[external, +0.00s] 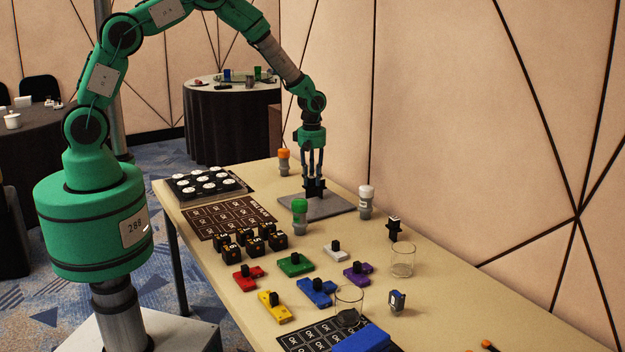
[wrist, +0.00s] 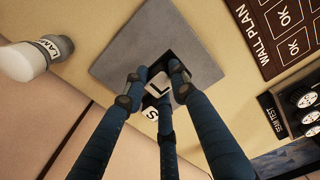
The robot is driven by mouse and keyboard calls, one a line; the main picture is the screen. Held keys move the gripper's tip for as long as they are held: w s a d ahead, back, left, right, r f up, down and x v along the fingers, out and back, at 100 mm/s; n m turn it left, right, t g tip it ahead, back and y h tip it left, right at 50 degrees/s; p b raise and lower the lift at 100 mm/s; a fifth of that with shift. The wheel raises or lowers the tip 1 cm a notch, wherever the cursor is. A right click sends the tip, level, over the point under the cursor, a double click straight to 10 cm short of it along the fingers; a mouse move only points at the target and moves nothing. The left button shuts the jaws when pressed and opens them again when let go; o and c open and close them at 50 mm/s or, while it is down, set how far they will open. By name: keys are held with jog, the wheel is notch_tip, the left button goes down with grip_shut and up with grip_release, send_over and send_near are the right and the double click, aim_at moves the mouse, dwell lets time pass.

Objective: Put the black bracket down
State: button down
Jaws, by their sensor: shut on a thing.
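My gripper (external: 315,180) is shut on the black bracket (external: 316,191), over the grey square pad (external: 290,197) on the long table. In the wrist view, the fingers of my gripper (wrist: 155,88) close around the dark bracket (wrist: 185,58), which carries pale faces marked L and S. The grey pad (wrist: 125,55) lies beneath it. The bracket is at or very near the pad's surface; I cannot tell whether it touches. The fingers hide part of the bracket.
A white-capped bottle (external: 366,202), a green-capped bottle (external: 299,216) and an orange-capped bottle (external: 284,161) stand around the pad. A wall plan board (external: 228,216), a tray of white discs (external: 206,184) and several black cubes (external: 278,240) lie nearby.

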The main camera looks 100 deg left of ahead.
aim_at(312, 185)
jog(key=shift+f+b, duration=0.3)
jog(key=shift+f, duration=1.45)
jog(key=shift+f, duration=0.15)
jog(key=c, duration=1.4)
grip_release()
notch_tip(312, 185, up, 12)
jog(key=shift+r+p, duration=0.15)
jog(key=shift+p, duration=0.65)
